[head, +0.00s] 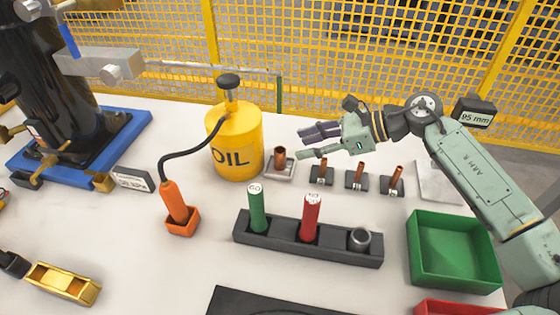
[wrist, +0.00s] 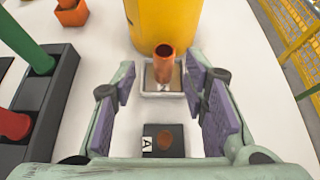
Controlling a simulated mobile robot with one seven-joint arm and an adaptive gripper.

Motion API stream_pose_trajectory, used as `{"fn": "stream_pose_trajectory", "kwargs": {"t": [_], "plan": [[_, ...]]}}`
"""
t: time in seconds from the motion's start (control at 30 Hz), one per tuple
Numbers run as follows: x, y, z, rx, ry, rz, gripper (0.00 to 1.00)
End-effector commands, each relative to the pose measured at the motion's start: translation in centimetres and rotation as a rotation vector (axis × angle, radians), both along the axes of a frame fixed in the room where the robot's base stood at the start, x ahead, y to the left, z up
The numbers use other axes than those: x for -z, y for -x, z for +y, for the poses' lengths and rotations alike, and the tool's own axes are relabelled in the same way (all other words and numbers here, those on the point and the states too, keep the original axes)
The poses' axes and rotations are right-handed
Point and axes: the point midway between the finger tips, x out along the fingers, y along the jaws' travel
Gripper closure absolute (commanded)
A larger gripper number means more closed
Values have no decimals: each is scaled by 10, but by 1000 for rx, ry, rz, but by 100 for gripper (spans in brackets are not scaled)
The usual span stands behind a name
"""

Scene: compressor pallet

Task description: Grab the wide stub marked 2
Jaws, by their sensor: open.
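A wide, hollow copper stub (head: 280,157) stands upright in a light grey tray (head: 291,175) beside the oil can. It also shows in the wrist view (wrist: 164,66), beyond my fingertips; its mark is not clearly readable. Several narrower copper stubs stand in dark blocks to its right: a left one (head: 322,169), a middle one (head: 358,173) and a right one (head: 397,178). In the wrist view a dark block (wrist: 178,132) with a copper stub and a white label lies below, between my fingers. My gripper (head: 306,143) is open and empty, above the stub row.
A yellow oil can (head: 236,145) stands close left of the wide stub. A black rack (head: 282,236) with green and red cylinders lies in front. A green bin (head: 453,252) is at right. A yellow mesh fence runs behind the table.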

Motion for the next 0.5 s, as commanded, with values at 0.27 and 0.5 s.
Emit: {"fn": "stream_pose_trajectory", "kwargs": {"t": [0.27, 0.5], "plan": [[13, -5, 26, -1, -1, -1, 60], [30, -10, 51, -2, -1, 2, 60]]}}
